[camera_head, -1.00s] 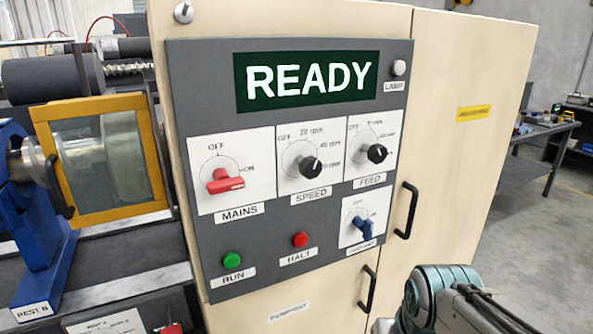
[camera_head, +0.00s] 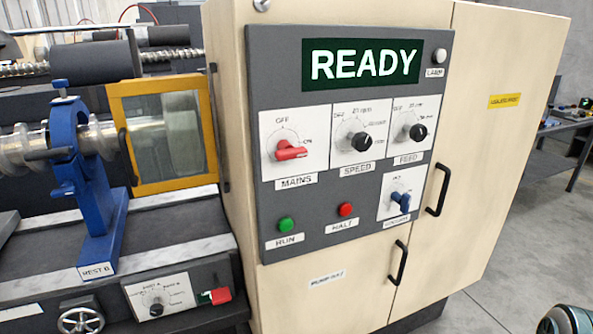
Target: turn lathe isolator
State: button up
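A grey control panel (camera_head: 325,215) on the pale cabinet carries a red rotary switch (camera_head: 291,152) labelled MAINS. Its red handle lies roughly level and points right, on the ON side, with OFF marked at the top. A second red-handled switch (camera_head: 219,296) sits on the lathe's front at lower left, on a green backing; its label is too small to read. A blue-handled switch (camera_head: 401,201) is at the panel's lower right, with its label unreadable. No panel label clearly reads isolator.
The display (camera_head: 362,64) reads READY. SPEED (camera_head: 361,141) and FEED (camera_head: 417,131) knobs, a green RUN button (camera_head: 285,224) and a red HALT button (camera_head: 345,210) share the panel. Cabinet handles (camera_head: 438,189) stick out. A blue rest (camera_head: 90,190) stands left.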

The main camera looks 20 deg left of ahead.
aim_at(287, 151)
jog(key=z, duration=0.35)
jog(key=k, duration=0.3)
jog(key=u, duration=2.4)
